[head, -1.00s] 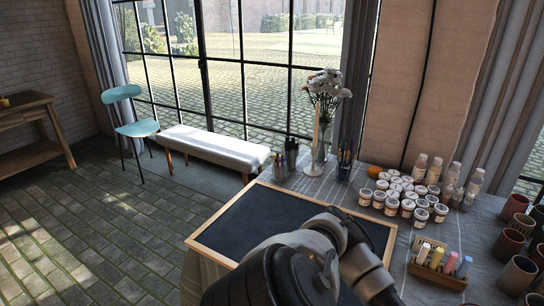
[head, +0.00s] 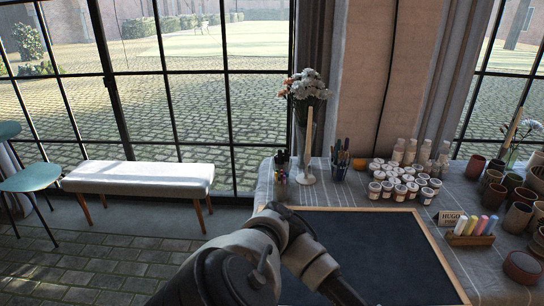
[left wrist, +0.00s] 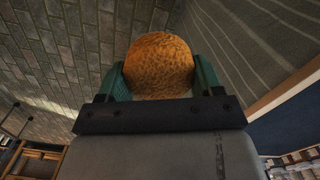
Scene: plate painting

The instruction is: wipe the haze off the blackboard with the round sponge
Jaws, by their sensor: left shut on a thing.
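The blackboard (head: 385,255) lies flat on the table in a light wooden frame. Its surface looks dark and fairly even; I cannot make out the haze clearly. My left arm covers its left part. The round sponge (left wrist: 158,55), orange-brown and porous, is held between the teal fingers of my left gripper (left wrist: 160,78) in the left wrist view. The frame edge and dark board (left wrist: 290,130) show at the right there, to the side of the sponge. In the head view the left gripper and sponge are out of sight. My right gripper is not in view.
Several paint jars (head: 400,182), a vase of flowers (head: 306,95), a candle holder (head: 305,177) and tool cups (head: 339,170) stand behind the board. A chalk holder (head: 470,238) and clay pots (head: 517,216) stand to its right. A bench (head: 140,178) is beyond the table.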

